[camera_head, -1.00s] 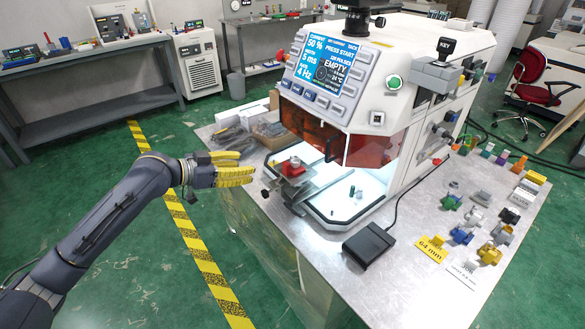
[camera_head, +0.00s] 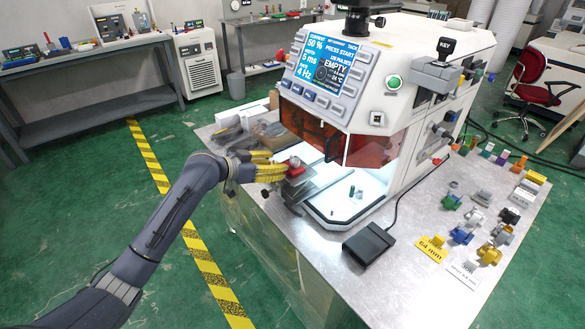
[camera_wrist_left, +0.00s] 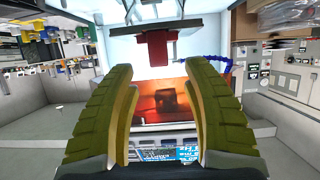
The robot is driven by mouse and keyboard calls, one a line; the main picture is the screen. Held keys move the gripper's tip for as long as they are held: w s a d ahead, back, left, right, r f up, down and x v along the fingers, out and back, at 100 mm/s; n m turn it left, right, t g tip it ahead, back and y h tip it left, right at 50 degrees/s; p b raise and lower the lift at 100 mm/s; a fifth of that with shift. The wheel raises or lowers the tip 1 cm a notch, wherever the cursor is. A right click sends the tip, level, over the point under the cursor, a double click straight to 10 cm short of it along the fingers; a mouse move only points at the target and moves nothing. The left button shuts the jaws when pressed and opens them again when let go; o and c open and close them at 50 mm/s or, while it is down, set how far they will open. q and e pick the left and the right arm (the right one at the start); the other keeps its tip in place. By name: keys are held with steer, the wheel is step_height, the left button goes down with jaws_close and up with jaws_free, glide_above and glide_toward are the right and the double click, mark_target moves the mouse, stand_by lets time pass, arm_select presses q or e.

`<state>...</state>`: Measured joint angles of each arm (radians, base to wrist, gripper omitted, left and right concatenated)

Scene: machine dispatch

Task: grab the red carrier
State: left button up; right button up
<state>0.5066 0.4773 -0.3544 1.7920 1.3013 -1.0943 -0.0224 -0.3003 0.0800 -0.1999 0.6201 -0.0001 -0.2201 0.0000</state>
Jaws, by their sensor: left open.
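The red carrier (camera_head: 294,167) sits on a grey metal stand at the left front of the white machine's open chamber. It shows as a red block in the left wrist view (camera_wrist_left: 158,47), above and between my finger pads. My left gripper (camera_head: 280,171) has yellow ribbed fingers and reaches in from the left, right beside the carrier. In the wrist view its two fingers (camera_wrist_left: 158,75) stand wide apart with nothing gripped between them. In the head view the fingers hide part of the carrier. My right gripper is not in view.
The white machine (camera_head: 395,80) with an orange window stands just behind the carrier. A black pedal box (camera_head: 368,243) lies on the metal table (camera_head: 420,280). Several small coloured parts lie at the right. Grey pieces lie on the table behind my gripper.

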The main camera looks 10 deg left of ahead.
mark_target(287, 162)
arm_select(q)
steer(key=shift+x, duration=2.7)
steer(key=shift+c, duration=0.2)
jaws_close()
